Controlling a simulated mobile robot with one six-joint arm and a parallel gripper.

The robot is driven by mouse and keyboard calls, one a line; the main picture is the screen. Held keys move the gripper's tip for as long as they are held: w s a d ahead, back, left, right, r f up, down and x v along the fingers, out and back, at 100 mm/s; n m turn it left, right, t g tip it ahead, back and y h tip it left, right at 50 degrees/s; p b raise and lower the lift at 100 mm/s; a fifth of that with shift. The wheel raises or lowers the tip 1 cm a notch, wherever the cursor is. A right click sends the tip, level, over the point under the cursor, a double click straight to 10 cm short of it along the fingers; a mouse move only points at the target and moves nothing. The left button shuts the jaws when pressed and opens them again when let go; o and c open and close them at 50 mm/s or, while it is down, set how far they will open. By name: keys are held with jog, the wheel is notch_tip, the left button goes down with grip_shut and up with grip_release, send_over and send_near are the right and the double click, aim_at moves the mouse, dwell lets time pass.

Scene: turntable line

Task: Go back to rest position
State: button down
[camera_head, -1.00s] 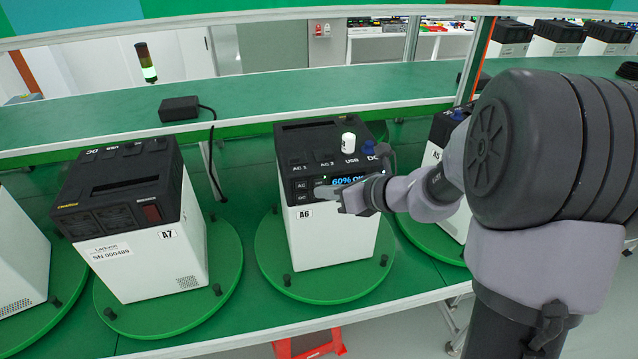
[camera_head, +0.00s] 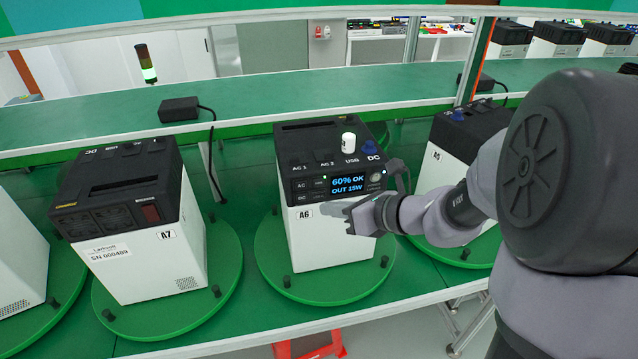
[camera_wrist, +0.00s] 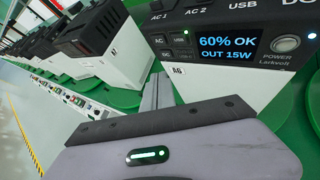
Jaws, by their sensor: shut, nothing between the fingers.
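My gripper (camera_head: 328,208) is shut and empty, in front of the upper front face of power station A6 (camera_head: 324,240). In the wrist view the shut fingers (camera_wrist: 156,92) point towards A6 (camera_wrist: 195,72), just below its panel; I cannot tell whether they touch it. The A6 display (camera_head: 347,185) reads "60% OK, OUT 15W", also legible in the wrist view (camera_wrist: 229,46). A white cylindrical plug (camera_head: 348,143) and a blue plug (camera_head: 369,147) stand on A6's black top.
Power station A7 (camera_head: 150,262) stands on a green turntable (camera_head: 222,290) to the left. Another station (camera_head: 457,145) stands to the right, partly behind my arm. A black adapter (camera_head: 179,109) with a cable lies on the green shelf (camera_head: 60,125) behind. A red stool (camera_head: 312,346) is below the line.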

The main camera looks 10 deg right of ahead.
dwell(0.6)
jog(key=s+a+f+n+g+h+b, duration=0.1)
jog(key=s+a+n+g+b, duration=0.15)
jog(key=s+a+n, duration=0.45)
jog(key=s+a+n+g+h+b, duration=0.1)
jog(key=s+a+n+g+b, duration=0.2)
jog(key=s+n, duration=0.75)
jog(key=s+d+f+n+t+h+b, duration=0.1)
jog(key=s+d+n+h+b, duration=0.1)
jog(key=s+d+n, duration=0.3)
jog(key=n+h, duration=0.1)
jog(key=n, duration=0.3)
jog(key=shift+s+d+h+b, duration=0.15)
jog(key=shift+s+h+b, duration=0.1)
jog(key=shift+h+b, duration=0.05)
